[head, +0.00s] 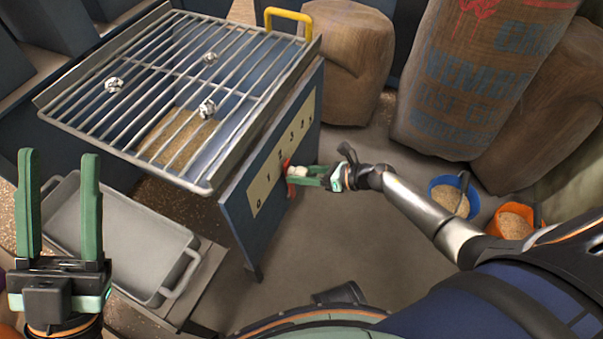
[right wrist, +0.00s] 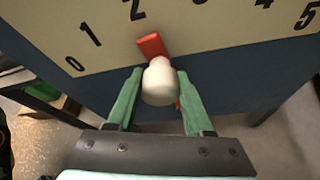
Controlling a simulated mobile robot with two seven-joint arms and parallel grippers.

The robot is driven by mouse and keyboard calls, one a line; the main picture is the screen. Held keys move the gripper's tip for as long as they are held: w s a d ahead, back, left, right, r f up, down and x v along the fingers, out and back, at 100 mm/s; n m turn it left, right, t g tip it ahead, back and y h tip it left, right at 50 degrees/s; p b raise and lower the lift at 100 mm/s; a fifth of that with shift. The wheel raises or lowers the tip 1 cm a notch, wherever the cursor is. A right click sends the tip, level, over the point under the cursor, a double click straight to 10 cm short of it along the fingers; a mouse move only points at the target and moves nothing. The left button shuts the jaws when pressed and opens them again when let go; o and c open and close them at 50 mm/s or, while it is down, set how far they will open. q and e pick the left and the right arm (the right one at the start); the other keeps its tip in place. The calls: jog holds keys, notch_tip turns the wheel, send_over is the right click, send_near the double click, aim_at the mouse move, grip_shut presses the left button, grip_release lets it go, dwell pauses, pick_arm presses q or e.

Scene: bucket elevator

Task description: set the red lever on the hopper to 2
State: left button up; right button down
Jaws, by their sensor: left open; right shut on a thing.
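The hopper (head: 238,212) has a cream number plate (head: 262,188) on its blue side, marked 0 to 5. The red lever (right wrist: 150,45) shows below the plate's numbers in the right wrist view, its red end pointing at about the 2. In the head view the lever (head: 289,167) is partly covered by my gripper. My right gripper (right wrist: 157,85) is shut on the lever's white knob (right wrist: 159,82), one green finger on each side. It also shows in the head view (head: 298,173). My left gripper (head: 59,160) is open and empty at the lower left.
A metal grate (head: 175,85) with several small pale lumps tops the hopper, with a yellow handle (head: 288,16) behind. A grey tray (head: 110,235) is at left. Sacks (head: 480,70), a blue bucket (head: 453,196) and an orange bucket (head: 514,222) stand right. The middle floor is clear.

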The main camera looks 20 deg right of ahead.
jog(key=shift+w+d, duration=0.15)
jog(key=shift+c, duration=1.5)
grip_release()
jog(key=p+v, duration=0.3)
jog(key=v, duration=0.9)
jog(key=shift+s+r, duration=0.2)
jog(key=shift+s, duration=0.05)
